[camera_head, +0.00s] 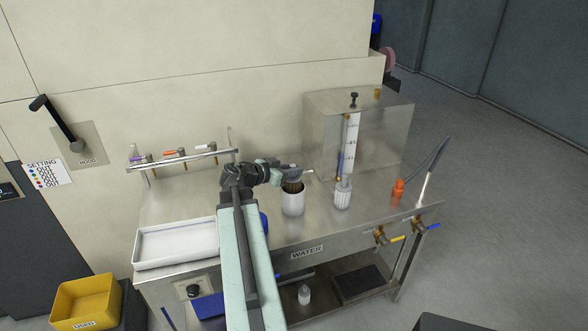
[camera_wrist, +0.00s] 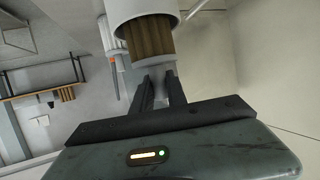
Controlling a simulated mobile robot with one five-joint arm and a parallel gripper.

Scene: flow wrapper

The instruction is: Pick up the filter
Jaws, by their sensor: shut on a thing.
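The filter, a brown pleated cylinder, shows at the mouth of a white cup (camera_head: 292,203) on the steel bench, just under my gripper (camera_head: 291,171). In the wrist view the brown filter (camera_wrist: 151,38) stands partly inside the white cup (camera_wrist: 140,10), with a pale end cap toward my fingers. My gripper (camera_wrist: 159,90) is shut on the filter at that end. The part of the filter inside the cup is hidden.
An orange bottle (camera_head: 398,191) stands farther right. A white tray (camera_head: 175,243) lies at the left. A steel box (camera_head: 385,130) stands behind.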

